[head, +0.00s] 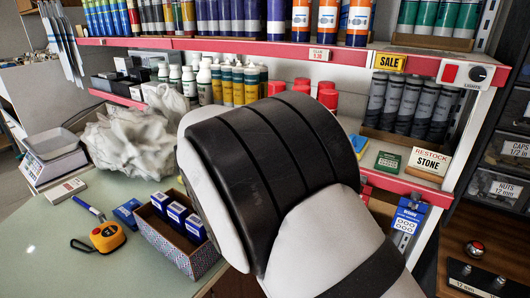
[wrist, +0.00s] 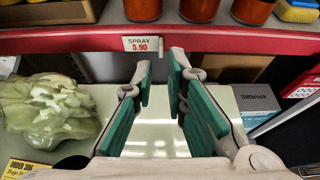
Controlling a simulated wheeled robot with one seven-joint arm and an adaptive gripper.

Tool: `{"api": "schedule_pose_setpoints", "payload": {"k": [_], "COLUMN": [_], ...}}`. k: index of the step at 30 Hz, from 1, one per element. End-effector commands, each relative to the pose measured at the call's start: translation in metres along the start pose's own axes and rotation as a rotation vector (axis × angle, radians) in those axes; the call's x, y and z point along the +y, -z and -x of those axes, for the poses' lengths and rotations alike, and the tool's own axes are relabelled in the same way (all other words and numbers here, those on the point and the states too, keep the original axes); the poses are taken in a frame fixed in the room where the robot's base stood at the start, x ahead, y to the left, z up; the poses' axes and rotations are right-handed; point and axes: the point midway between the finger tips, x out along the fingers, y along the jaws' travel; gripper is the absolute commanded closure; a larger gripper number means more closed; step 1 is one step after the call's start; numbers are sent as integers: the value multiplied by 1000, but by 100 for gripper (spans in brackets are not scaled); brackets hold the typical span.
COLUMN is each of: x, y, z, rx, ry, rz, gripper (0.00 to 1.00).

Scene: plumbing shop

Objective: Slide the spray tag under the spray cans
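The spray tag (wrist: 142,44) is white with "SPRAY 5.90" and sits on the red shelf edge in the wrist view. In the head view, red-topped cans (head: 328,97) stand on the lower shelf, partly behind my arm. The head view hides my gripper and this tag behind my arm.
A crumpled pale bag (wrist: 48,108) lies left of my gripper. A grey box (wrist: 257,104) stands at right. The red shelf edge (wrist: 80,44) crosses ahead. On the counter are a patterned box (head: 190,256), a tape measure (head: 107,237) and a scale (head: 52,150).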

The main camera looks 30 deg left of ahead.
Motion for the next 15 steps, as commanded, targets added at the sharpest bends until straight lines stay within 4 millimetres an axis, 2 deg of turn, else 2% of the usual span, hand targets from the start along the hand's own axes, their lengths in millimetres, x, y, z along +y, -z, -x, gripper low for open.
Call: {"api": "schedule_pose_setpoints", "payload": {"k": [1, 6, 15], "x": [0, 1, 0], "y": [0, 0, 0], "z": [11, 38, 54], "rx": [1, 1, 1], "ry": [-3, -3, 0], "rz": [1, 0, 0], "gripper": [87, 87, 87]}}
